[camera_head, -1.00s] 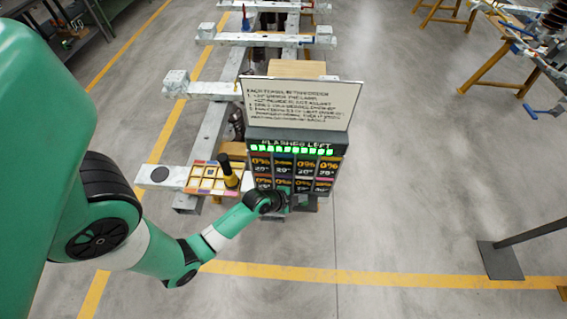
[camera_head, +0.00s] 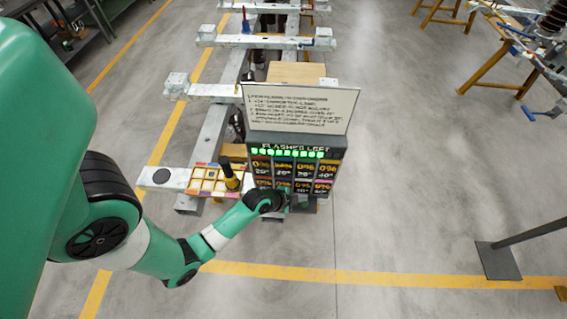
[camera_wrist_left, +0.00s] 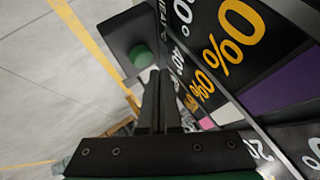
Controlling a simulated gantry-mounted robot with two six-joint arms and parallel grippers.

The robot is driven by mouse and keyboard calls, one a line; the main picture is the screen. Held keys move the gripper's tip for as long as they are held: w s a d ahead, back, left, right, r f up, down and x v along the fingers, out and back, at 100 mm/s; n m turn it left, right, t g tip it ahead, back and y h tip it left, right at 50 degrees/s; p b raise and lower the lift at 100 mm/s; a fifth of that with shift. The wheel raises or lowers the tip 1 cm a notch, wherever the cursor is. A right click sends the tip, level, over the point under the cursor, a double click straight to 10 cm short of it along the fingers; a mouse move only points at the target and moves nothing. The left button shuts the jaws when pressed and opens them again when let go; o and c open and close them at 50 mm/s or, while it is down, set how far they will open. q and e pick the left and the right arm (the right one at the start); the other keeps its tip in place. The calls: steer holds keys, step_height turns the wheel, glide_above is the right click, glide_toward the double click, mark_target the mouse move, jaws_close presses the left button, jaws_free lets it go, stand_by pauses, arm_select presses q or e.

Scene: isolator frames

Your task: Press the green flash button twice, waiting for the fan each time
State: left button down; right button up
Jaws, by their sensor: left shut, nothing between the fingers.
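The green flash button (camera_wrist_left: 143,56) is round and sits on a dark plate beside the panel in the left wrist view. I cannot make it out in the head view, where my left arm covers the panel's lower part. My left gripper (camera_wrist_left: 160,78) is shut and empty. Its fingertips point toward the button's plate, just below the button in the picture; I cannot tell whether they touch. In the head view, the left gripper (camera_head: 284,203) is at the panel's lower edge. The display panel (camera_head: 293,139) has a "FLASHES LEFT" row of green lights (camera_head: 287,153) above percentage tiles. My right gripper is out of view. No fan is identifiable.
A white instruction board (camera_head: 300,108) stands above the panel. Left of the panel lie a yellow compartmented tray (camera_head: 207,181) and a black-and-yellow cylinder (camera_head: 232,178). A pale frame (camera_head: 210,135) runs behind.

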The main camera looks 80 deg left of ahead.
arm_select(q)
step_height(320, 180, up, 6)
steer(key=p, duration=0.5)
steer(key=shift+p, duration=0.4)
stand_by(0.6)
